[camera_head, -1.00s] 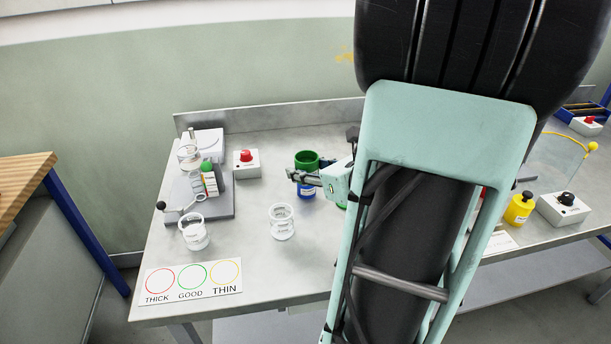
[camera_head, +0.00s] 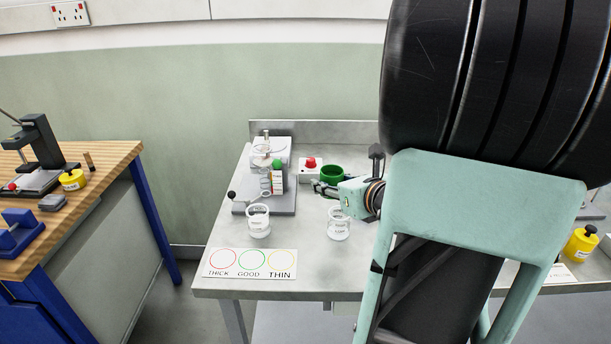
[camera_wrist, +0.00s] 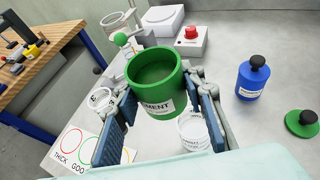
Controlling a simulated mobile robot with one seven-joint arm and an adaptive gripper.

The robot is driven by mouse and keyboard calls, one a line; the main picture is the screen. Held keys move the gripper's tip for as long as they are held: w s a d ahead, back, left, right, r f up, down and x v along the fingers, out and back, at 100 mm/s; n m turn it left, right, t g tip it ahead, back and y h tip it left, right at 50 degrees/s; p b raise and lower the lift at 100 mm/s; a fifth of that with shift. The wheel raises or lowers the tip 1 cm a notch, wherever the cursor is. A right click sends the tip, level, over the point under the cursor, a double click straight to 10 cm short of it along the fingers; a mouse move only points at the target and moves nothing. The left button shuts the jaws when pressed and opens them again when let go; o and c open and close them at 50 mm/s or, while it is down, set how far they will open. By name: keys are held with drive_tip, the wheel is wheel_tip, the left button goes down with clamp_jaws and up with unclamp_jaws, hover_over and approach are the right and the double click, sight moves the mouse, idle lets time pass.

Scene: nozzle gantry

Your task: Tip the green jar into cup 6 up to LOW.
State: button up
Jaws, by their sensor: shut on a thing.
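The green jar (camera_head: 331,178) is held upright or nearly so in my gripper (camera_head: 326,189). In the wrist view, the jar (camera_wrist: 158,78) has a white label ending in "MENT", and its open mouth shows green inside. My gripper's pads (camera_wrist: 157,108) are shut on its sides. A clear cup (camera_head: 338,226) stands on the bench in front of the jar; it shows below the jar at the right in the wrist view (camera_wrist: 194,132). Another clear cup (camera_head: 258,222) stands further left, partly hidden by the left finger in the wrist view.
A red-button box (camera_head: 310,168) is behind the jar. A THICK/GOOD/THIN card (camera_head: 250,263) lies at the front. A blue bottle (camera_wrist: 252,78) and green lid (camera_wrist: 303,123) stand right.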

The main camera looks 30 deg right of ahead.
wheel_tip(320, 180, down, 3)
drive_tip(key=shift+d+r+b, duration=0.1)
drive_tip(key=shift+b, duration=0.9)
drive_tip(key=shift+r+m+p, duration=0.3)
drive_tip(key=shift+r+p, duration=0.1)
drive_tip(key=shift+p, duration=0.65)
drive_tip(key=a+m+y+p, duration=0.1)
drive_tip(key=p, duration=0.2)
drive_tip(key=shift+r, duration=0.15)
drive_tip(key=shift+a+m+y+p, duration=0.1)
drive_tip(key=shift+m+y+p, duration=0.5)
drive_tip(key=shift+p, duration=0.4)
drive_tip(key=shift+w+f, duration=0.1)
drive_tip(key=shift+f, duration=0.1)
drive_tip(key=shift+a+r+m+y+p, duration=0.15)
drive_tip(key=shift+m+y+p, duration=0.15)
drive_tip(key=shift+m+p, duration=0.2)
drive_tip(key=shift+a+f+m+t+y+p, duration=0.1)
drive_tip(key=shift+f+m+t+y+p, duration=0.15)
drive_tip(key=shift+m+p, duration=0.45)
drive_tip(key=shift+a+m+t+y+p, duration=0.15)
drive_tip(key=shift+m+y+p, duration=0.2)
drive_tip(key=shift+m+p, duration=0.3)
idle(2.3)
